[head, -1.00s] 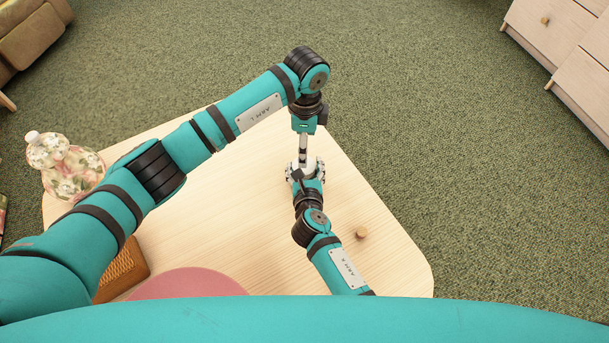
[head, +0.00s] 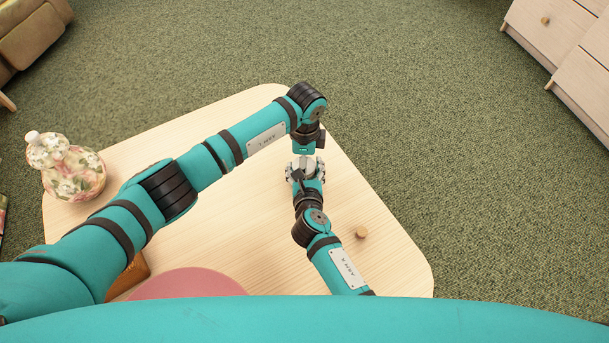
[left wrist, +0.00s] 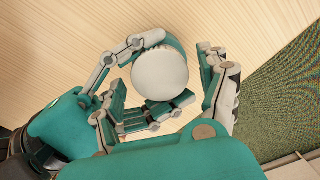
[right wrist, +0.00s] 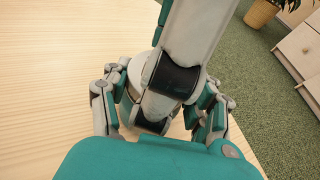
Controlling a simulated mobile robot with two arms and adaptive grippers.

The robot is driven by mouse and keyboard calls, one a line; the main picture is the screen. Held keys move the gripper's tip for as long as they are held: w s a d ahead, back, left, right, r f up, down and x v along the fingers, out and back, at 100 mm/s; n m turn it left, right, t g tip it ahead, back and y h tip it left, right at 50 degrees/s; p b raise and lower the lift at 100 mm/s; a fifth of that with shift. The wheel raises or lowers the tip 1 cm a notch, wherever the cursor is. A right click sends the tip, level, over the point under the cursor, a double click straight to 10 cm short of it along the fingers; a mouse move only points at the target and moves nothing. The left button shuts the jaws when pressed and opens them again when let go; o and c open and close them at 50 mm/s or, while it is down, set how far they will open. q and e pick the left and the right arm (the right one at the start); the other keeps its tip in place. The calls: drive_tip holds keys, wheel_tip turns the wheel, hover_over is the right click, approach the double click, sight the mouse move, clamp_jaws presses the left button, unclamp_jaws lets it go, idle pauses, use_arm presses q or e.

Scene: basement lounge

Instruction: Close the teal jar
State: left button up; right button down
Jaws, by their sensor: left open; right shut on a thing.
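A smooth white round top (left wrist: 160,74) shows in the left wrist view; it is small and pale in the head view (head: 308,168). My right gripper (head: 306,178) is shut around the thing under this top, low over the table. My left gripper (head: 306,153) is open, close above the white top, with fingers on either side of it in the left wrist view. I cannot tell whether the left fingers touch it.
The pale wooden table (head: 230,240) is mostly clear. A small round wooden piece (head: 361,233) lies at right. A flowered lidded jar (head: 75,175) stands at far left. A pink round thing (head: 187,284) and partly hidden brown box (head: 130,278) are near the front.

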use_arm(q)
drive_tip(key=c, duration=1.2)
drive_tip(key=o, duration=1.2)
drive_tip(key=shift+o, duration=0.2)
drive_tip(key=shift+r, duration=0.1)
drive_tip(key=shift+r, duration=2.15)
drive_tip(key=shift+o, duration=0.2)
drive_tip(key=o, duration=0.4)
